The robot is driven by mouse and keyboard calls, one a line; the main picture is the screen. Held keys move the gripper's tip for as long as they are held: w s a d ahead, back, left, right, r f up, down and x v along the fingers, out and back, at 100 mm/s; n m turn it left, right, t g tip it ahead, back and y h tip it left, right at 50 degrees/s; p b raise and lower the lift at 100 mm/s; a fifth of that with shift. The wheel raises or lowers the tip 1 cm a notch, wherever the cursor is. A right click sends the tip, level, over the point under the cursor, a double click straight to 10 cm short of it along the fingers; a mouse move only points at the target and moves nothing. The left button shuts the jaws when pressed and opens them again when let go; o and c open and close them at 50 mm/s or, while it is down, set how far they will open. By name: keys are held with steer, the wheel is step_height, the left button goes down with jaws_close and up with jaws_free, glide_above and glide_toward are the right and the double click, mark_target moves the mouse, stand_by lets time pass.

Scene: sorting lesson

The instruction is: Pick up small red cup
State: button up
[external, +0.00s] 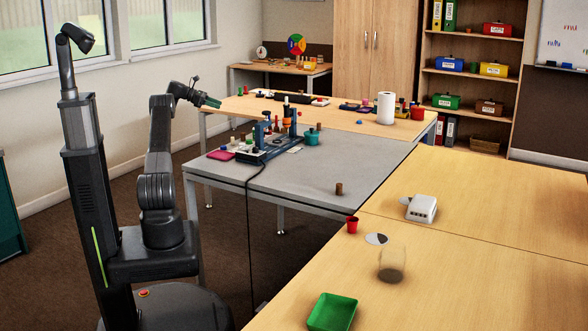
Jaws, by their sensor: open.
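A small red cup (352,224) stands upright near the left edge of the wooden table, close to the corner of the grey table. My gripper (212,102) is raised in the air at upper left, beyond the left end of the grey table and far from this cup. It is open, and no object shows between its fingers. Another red container (417,113) stands on the far wooden table at the back right.
A green tray (332,312), a clear jar (391,264), a grey-white disc (376,239) and a white box (421,208) are on the near wooden table (480,280). A brown cylinder (339,189) stands on the grey table (290,185). A blue rack (266,138) with several items is at its back.

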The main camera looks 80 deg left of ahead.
steer(key=w+d+r+m+g+h+p, duration=0.1)
steer(key=w+d+m, duration=0.1)
steer(key=w+d, duration=0.45)
steer(key=w+d+r+m+g+p, duration=0.15)
steer(key=w+d, duration=0.25)
steer(key=w, duration=0.6)
steer(key=w+d+m+g+h, duration=0.1)
steer(key=w+d+m+g, duration=0.15)
steer(key=w+d, duration=0.45)
steer(key=w+d+m+g+p, duration=0.1)
steer(key=w+d+m, duration=0.3)
steer(key=w+d, duration=0.55)
steer(key=w+d+m+g+p, duration=0.2)
steer(key=w+d+m, duration=0.35)
steer(key=d, duration=0.75)
steer(key=m+g+y+p, duration=0.1)
steer(key=m+y+p, duration=0.35)
steer(key=m, duration=1.65)
glide_above(353, 220)
steer(key=s, duration=0.3)
steer(key=shift+h, duration=0.45)
steer(key=f, duration=1.1)
steer(key=shift+w+d+f+p, duration=0.2)
steer(key=shift+f+p, duration=0.05)
steer(key=shift+p, duration=0.1)
steer(key=shift+s+x, duration=0.2)
steer(key=shift+x, duration=2.9)
steer(key=shift+d+f, duration=0.1)
steer(key=shift+d, duration=0.05)
